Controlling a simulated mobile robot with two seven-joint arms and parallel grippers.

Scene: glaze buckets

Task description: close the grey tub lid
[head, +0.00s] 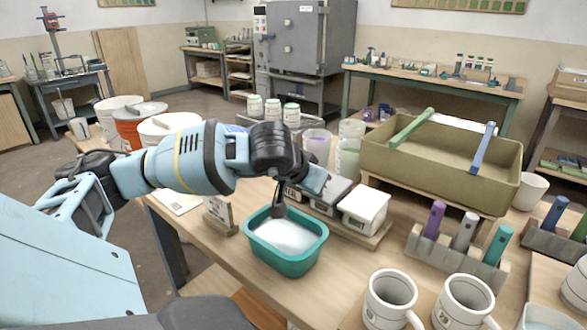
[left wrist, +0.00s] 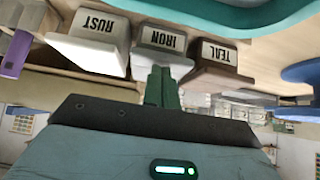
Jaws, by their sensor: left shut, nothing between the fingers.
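A row of small labelled tubs stands on a wooden board behind the teal basin. A grey lid (head: 336,190) shows on the middle tub, beside the white tub (head: 366,207) at the right end; whether it lies fully flat is unclear. The left wrist view shows them upside down: RUST (left wrist: 95,38), IRON (left wrist: 162,45) and TEAL (left wrist: 218,60). My left gripper (left wrist: 162,72) is shut and empty, its fingertips at the IRON tub; contact cannot be told. In the head view its hand covers part of the row and hides the fingertips. My right gripper is not in view.
The teal basin (head: 262,262) with white contents stands just in front of the tubs. A large olive crate (head: 430,175) is behind right. A handled-tool rack (head: 440,250) and white mugs (head: 390,300) are at the right. A small label stand (head: 220,215) is left.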

